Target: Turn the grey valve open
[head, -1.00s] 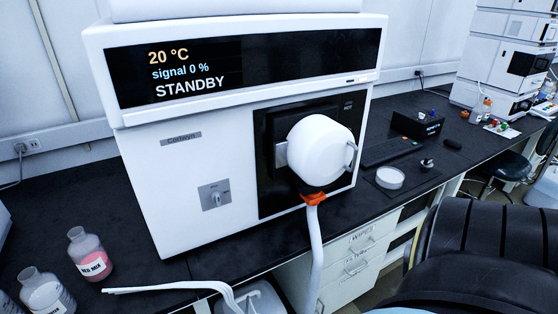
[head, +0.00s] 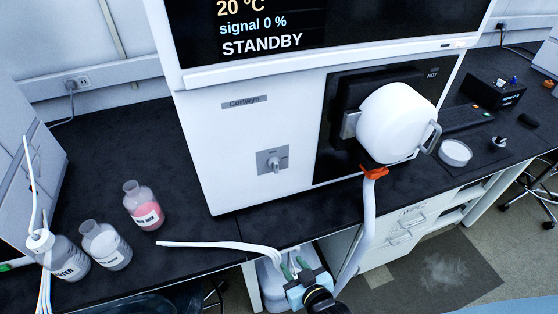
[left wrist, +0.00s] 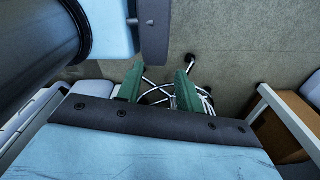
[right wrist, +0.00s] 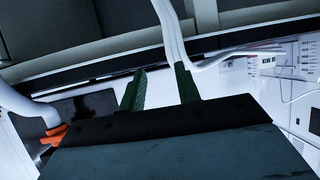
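The grey valve (head: 273,162) is a small lever on a square grey plate, low on the white front of the instrument (head: 240,180). The lever points roughly upright. The instrument's screen reads STANDBY and signal 0 %. My right gripper (head: 291,266) is at the bottom of the head view, below and in front of the valve and apart from it. In the right wrist view its green fingers (right wrist: 160,88) are spread, with white tubing behind them. My left gripper shows only in the left wrist view, its fingers (left wrist: 158,82) spread above the floor with nothing between them.
A RED MIX bottle (head: 144,208), a white-liquid bottle (head: 105,246) and a WATER bottle (head: 68,262) stand left on the black bench. White tubing (head: 215,245) crosses the bench edge near my right gripper.

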